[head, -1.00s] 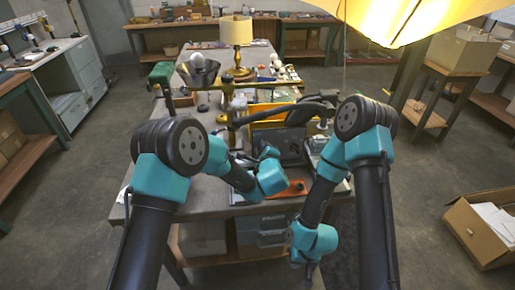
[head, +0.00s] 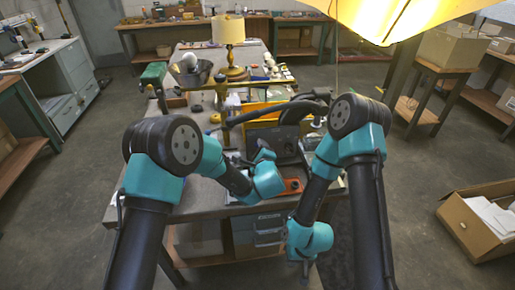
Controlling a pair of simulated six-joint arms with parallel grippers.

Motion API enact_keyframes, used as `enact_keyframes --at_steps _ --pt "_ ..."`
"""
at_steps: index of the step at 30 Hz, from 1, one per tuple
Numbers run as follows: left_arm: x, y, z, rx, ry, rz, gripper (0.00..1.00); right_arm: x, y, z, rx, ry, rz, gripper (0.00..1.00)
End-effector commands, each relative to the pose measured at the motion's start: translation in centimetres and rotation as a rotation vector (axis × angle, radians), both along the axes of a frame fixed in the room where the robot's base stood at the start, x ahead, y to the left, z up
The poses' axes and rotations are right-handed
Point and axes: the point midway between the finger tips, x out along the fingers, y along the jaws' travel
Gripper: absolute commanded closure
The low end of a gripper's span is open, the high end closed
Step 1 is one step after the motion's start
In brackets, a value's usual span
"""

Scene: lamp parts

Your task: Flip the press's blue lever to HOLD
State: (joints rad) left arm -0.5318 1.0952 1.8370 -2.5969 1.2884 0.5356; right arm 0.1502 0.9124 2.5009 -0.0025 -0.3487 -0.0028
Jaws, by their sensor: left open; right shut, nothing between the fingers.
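The press (head: 285,143) seems to be the dark grey machine with a black curved arm above it, near the table's front right. I cannot make out its blue lever or any HOLD marking; my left arm may hide them. My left gripper (head: 264,153) is in front of the press, just left of it, small and partly hidden by its own wrist; it is open. My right gripper (head: 305,268) hangs low, in front of the table's front edge and below the tabletop, well apart from the press. It is shut and empty.
An orange part (head: 292,186) lies by the table's front edge beside my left wrist. A brass lamp with a cream shade (head: 228,29) stands farther back. A yellow shade (head: 400,14) hangs at the top right. An open carton (head: 485,220) sits on the floor at right.

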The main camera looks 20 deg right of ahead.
Motion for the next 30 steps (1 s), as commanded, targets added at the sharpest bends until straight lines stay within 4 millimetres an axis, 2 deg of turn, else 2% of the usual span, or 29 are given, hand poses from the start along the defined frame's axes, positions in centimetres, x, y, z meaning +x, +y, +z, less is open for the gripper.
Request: enact_keyframes --at_steps 6,12,30 --pt "-3.5 0.1 0.4 0.002 0.0 -0.004 0.46 0.0 0.0 0.0 0.0 0.0 0.0 1.0" --pt "-5.4 0.1 0.5 0.0 0.0 -0.002 0.46 0.0 0.0 0.0 0.0 0.0 0.0 1.0" --pt "-5.6 0.2 0.6 -0.002 0.01 0.001 0.46 0.0 0.0 0.0 0.0 0.0 0.0 1.0"
